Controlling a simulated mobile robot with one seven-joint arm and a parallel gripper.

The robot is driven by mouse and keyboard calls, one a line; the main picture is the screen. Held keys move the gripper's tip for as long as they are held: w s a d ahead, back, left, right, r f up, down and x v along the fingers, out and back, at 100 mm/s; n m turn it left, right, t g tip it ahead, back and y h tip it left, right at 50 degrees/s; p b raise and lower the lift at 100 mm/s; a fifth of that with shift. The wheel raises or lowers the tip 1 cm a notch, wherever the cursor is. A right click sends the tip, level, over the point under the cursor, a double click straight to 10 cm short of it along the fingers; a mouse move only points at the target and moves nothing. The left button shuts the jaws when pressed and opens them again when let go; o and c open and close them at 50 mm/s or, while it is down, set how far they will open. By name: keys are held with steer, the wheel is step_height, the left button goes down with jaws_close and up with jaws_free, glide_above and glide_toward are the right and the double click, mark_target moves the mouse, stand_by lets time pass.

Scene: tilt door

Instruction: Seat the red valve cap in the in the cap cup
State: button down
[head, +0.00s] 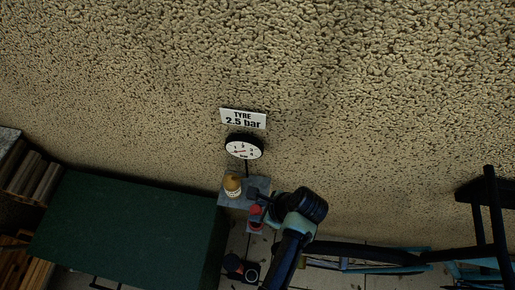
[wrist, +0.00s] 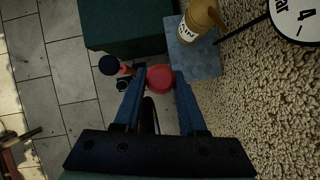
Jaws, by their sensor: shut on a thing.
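My gripper (wrist: 160,82) is shut on the red valve cap (wrist: 160,78), which shows as a round red disc between the two fingertips in the wrist view. In the head view my gripper (head: 258,212) is beside the grey wall shelf (head: 228,201), with red showing at the fingers. In the wrist view the cap appears just left of the shelf's edge (wrist: 200,62). I cannot make out the cap cup with certainty; the gripper and arm cover part of the area below the shelf.
A round gauge (head: 244,147) and a tyre sign (head: 243,119) are on the rough wall above. A green cabinet (head: 130,230) is left. Dark round items (wrist: 108,65) with a red part are lower down, over the tiled floor.

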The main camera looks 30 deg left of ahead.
steer(key=shift+f+b, duration=1.75)
steer(key=shift+f, duration=1.1)
steer(key=shift+p, duration=0.8)
steer(key=shift+f+b, duration=1.55)
steer(key=shift+f, duration=0.6)
steer(key=shift+c, duration=2)
jaws_free()
steer(key=b+v, duration=0.1)
steer(key=v, duration=1.2)
steer(key=shift+d, duration=0.1)
